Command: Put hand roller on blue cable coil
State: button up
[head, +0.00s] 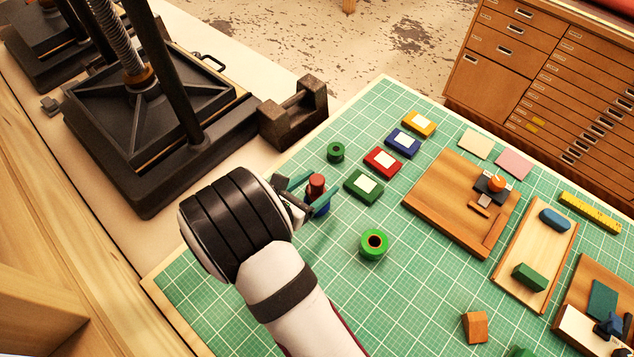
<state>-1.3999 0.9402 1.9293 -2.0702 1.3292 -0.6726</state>
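My gripper (310,193) points down over the green mat, with its teal fingers apart on either side of a small reddish-brown cylinder (316,182). Whether the fingers touch the cylinder cannot be told. A blue round thing (322,209), perhaps the blue cable coil, shows just below the cylinder, partly hidden by a finger. I cannot tell whether the two touch. I cannot identify the hand roller with certainty; the cylinder may be part of it. A dark tool with an orange knob (496,183) lies on a wooden board to the right.
A small dark green roll (336,152) stands behind my gripper, and a bright green roll (374,243) to its right front. Red, green, blue and yellow pads lie behind right, the red pad (382,160) among them. A black press (150,110) stands left. Bare mat lies in front.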

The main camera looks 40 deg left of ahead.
jog(key=shift+s+r, duration=0.25)
jog(key=shift+r, duration=0.05)
jog(key=a+v, duration=0.1)
jog(key=v, duration=1)
jog(key=w+d+r+m+g+h, duration=0.2)
jog(key=w+d+r+m+h, duration=0.15)
jog(key=d+m, duration=0.45)
jog(key=w+d+r+m+g+h, duration=0.25)
jog(key=w+d+m+h, duration=0.2)
jog(key=d, duration=0.65)
jog(key=s+d+r+m+g+y, duration=0.15)
jog(key=d+m+g, duration=0.25)
jog(key=d+m, duration=0.4)
jog(key=s+d+r+m+g, duration=0.1)
jog(key=s+d+m+g, duration=0.2)
jog(key=d+m+g, duration=0.35)
jog(key=s+r+m+t+y, duration=0.1)
jog(key=s+m+y, duration=0.6)
jog(key=m, duration=0.8)
jog(key=shift+d+r+m, duration=0.3)
jog(key=shift+r, duration=0.15)
